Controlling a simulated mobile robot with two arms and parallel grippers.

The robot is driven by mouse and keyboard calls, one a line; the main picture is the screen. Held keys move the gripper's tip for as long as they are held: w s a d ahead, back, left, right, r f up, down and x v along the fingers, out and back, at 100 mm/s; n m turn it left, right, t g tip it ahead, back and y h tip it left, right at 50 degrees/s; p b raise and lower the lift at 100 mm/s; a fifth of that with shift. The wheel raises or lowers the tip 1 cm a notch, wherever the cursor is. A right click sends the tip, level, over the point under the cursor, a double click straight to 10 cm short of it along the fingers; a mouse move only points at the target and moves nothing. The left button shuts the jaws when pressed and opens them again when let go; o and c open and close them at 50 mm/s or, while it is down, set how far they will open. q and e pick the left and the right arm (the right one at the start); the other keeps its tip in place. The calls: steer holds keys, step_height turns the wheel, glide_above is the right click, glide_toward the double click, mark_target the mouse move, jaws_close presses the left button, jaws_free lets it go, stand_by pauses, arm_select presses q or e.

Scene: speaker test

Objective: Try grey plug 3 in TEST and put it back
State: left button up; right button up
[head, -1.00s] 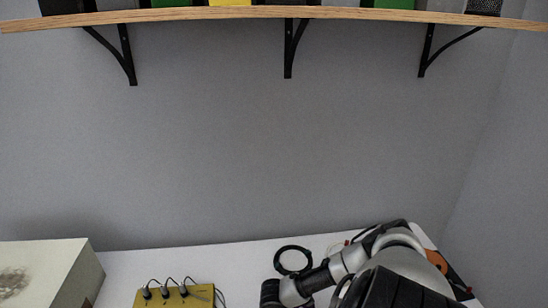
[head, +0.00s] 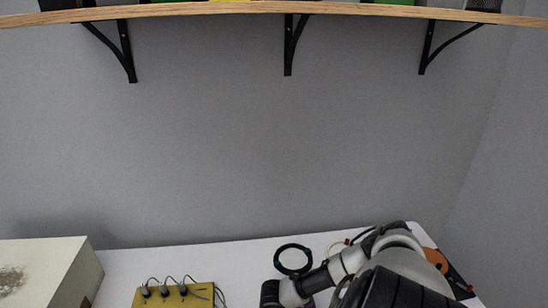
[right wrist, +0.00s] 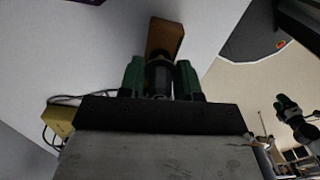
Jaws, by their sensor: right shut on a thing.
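A yellow panel (head: 205,298) lies at the bottom of the head view. Three grey plugs with black cables, one of them the middle plug (head: 164,291), stand in a row on it; I cannot read any numbers or the word TEST. My right gripper (right wrist: 160,80) is shut on a dark grey cylindrical plug (right wrist: 159,76), held between its two green fingers. Beyond the plug is a brown block (right wrist: 166,36); I cannot tell whether they touch. The yellow panel also shows at the left of the wrist view (right wrist: 60,119).
A pale box (head: 50,265) stands on the left of the white table (head: 235,260). A black cable coil (head: 292,259) lies beside my right arm. A wooden shelf (head: 250,8) on black brackets hangs above. An orange and black object (head: 447,268) is at the right.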

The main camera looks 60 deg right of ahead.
steer(key=shift+f, duration=0.3)
steer(key=o, duration=1.1)
steer(key=shift+r, duration=0.15)
steer(key=shift+r+p, duration=3.7)
steer(key=shift+p, duration=0.1)
steer(key=shift+a, duration=0.1)
